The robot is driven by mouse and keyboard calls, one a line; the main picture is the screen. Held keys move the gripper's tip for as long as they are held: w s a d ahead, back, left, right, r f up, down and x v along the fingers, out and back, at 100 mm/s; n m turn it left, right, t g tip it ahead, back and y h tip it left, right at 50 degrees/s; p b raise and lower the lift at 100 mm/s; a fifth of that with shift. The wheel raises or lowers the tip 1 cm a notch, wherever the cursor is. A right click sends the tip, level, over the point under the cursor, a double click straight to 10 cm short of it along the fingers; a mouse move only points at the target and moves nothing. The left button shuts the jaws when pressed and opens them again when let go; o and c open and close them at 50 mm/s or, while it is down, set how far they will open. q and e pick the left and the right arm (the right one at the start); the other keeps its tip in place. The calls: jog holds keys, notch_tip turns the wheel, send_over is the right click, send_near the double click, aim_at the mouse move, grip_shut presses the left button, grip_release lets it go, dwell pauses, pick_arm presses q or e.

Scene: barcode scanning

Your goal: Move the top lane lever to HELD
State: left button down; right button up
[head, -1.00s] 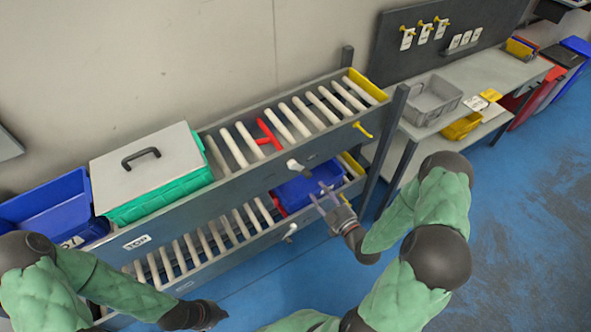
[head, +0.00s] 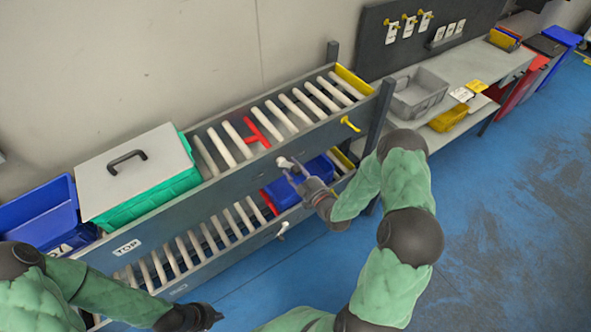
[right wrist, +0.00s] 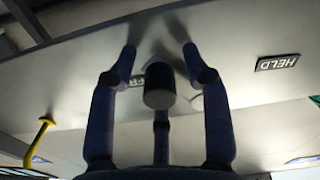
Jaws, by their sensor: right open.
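The top lane lever (head: 285,162) is a short pale knob on the front rail of the upper roller lane. In the right wrist view the lever's rounded end (right wrist: 160,88) sits between my spread fingers, with no clear contact. My right gripper (head: 290,172) is open at the lever. A HELD label (right wrist: 277,62) shows upside down on the rail to the right in the wrist view. Another label (right wrist: 137,80) is mostly hidden behind the fingers and lever. A red stop bar (head: 257,132) stands among the upper rollers. My left gripper (head: 205,317) is low at the front, its jaws unclear.
A green crate with a grey lid (head: 140,175) and a blue bin (head: 38,213) sit on the upper lane's left. A blue tote (head: 290,188) is on the lower lane, near the lower lever (head: 283,228). A yellow handle (head: 349,123) juts out at right.

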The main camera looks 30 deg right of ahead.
grip_shut()
